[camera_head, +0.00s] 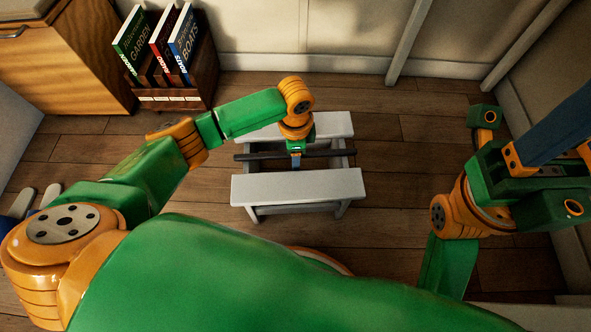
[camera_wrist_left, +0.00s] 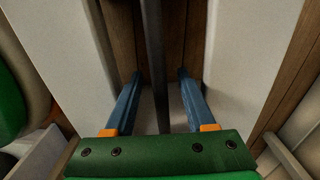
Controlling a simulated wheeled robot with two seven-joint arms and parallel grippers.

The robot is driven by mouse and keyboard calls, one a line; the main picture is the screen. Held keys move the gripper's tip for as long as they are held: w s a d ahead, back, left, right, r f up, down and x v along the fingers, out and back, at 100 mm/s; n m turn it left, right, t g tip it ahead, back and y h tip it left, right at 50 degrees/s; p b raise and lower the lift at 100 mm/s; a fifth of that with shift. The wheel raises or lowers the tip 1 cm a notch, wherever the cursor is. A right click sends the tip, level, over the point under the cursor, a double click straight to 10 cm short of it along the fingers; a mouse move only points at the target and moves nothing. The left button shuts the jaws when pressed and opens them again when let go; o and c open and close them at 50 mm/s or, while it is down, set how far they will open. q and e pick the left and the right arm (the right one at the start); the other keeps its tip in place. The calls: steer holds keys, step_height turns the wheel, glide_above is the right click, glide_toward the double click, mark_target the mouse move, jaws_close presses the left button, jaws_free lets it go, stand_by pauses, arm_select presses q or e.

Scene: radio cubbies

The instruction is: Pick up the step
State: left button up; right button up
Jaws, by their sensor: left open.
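The step (camera_head: 296,186) is a low white stool with two pale treads and a dark bar (camera_head: 250,156) running across between them. It stands on the wooden floor in the middle of the head view. My left gripper (camera_head: 296,163) points down at the middle of the bar. In the left wrist view the bar (camera_wrist_left: 153,50) passes between the two blue fingers of my left gripper (camera_wrist_left: 160,74), which are open and show a gap on each side. My right gripper (camera_head: 556,128) is at the right edge of the head view, away from the step; its fingertips are cut off.
A small wooden book rack (camera_head: 178,96) with several upright books stands behind and to the left. A wooden cabinet (camera_head: 75,60) is at the far left. Pale walls (camera_head: 345,40) close off the back and right. Bare floor (camera_head: 395,190) lies right of the step.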

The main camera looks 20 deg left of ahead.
arm_select(q)
steer(key=shift+r, duration=0.1)
jaws_close()
stand_by(1.2)
